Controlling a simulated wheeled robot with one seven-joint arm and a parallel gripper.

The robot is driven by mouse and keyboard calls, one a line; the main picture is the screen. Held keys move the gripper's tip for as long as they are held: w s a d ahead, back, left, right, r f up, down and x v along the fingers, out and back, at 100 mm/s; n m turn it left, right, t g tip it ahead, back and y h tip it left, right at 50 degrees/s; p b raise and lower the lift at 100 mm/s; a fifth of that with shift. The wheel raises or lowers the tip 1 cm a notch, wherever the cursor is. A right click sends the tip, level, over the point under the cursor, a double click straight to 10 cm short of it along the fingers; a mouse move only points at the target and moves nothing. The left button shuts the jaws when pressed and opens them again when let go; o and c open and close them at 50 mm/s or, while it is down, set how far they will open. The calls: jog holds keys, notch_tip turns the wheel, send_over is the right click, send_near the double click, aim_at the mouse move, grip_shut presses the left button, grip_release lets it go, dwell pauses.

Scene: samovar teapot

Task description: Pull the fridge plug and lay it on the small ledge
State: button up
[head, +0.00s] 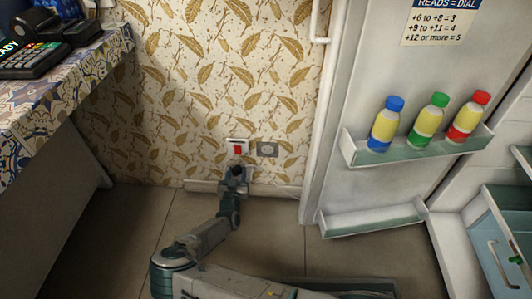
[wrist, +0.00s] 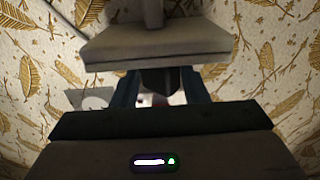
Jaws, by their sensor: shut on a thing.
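My gripper (head: 236,172) is low in front of the papered wall, just below a white socket plate with a red part (head: 238,148). In the wrist view its two blue-grey fingers (wrist: 160,88) are shut on a dark piece, the fridge plug (wrist: 163,79). The plug is mostly hidden by the hand in the head view. I cannot tell whether its pins are in the socket. A pale grey slab with a post (wrist: 155,47) fills the upper middle of the wrist view. I cannot tell if it is the small ledge.
The open fridge door (head: 330,130) with shelves of bottles (head: 428,120) stands at right. A tiled counter (head: 60,90) is at left. A pale skirting (head: 200,186) runs along the wall; bare floor lies before it.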

jog(key=o, duration=1.4)
jog(key=shift+f, duration=0.1)
jog(key=s+p, duration=0.1)
jog(key=s, duration=0.2)
jog(key=s+p, duration=0.1)
jog(key=s, duration=0.2)
jog(key=s+r+p, duration=0.1)
jog(key=s+p, duration=0.1)
jog(key=s, duration=0.2)
jog(key=shift+a, duration=0.2)
dwell(0.6)
jog(key=shift+s, duration=0.1)
dwell(0.4)
